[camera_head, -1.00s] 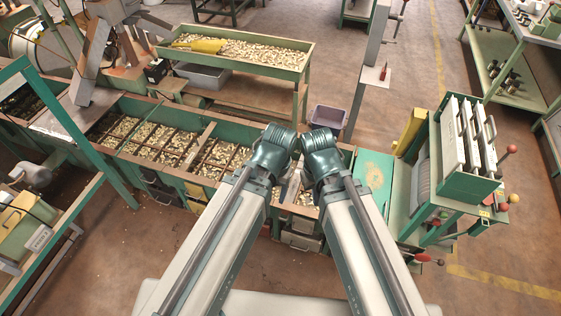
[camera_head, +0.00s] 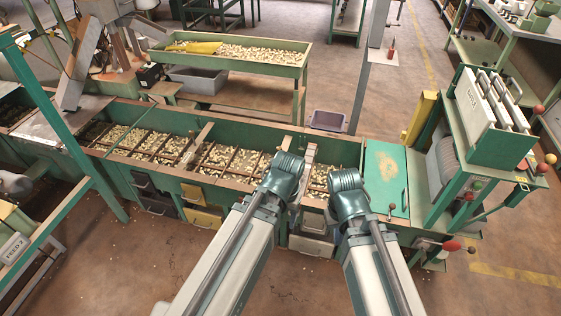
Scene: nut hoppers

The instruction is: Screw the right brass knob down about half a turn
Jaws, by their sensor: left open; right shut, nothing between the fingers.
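My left gripper (camera_head: 285,170) and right gripper (camera_head: 347,182) are side by side over the front edge of the long green hopper bench (camera_head: 235,188), with a narrow gap between their wrists. The left is open; the right is shut and empty. The wrists largely hide the fingertips. I cannot make out a brass knob for certain; one may be hidden behind my wrists.
Bench bins hold pale nuts; drawers (camera_head: 204,219) line its front. A raised nut trough (camera_head: 300,72) stands behind. A red-knobbed lever (camera_head: 451,245) sticks out low at right.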

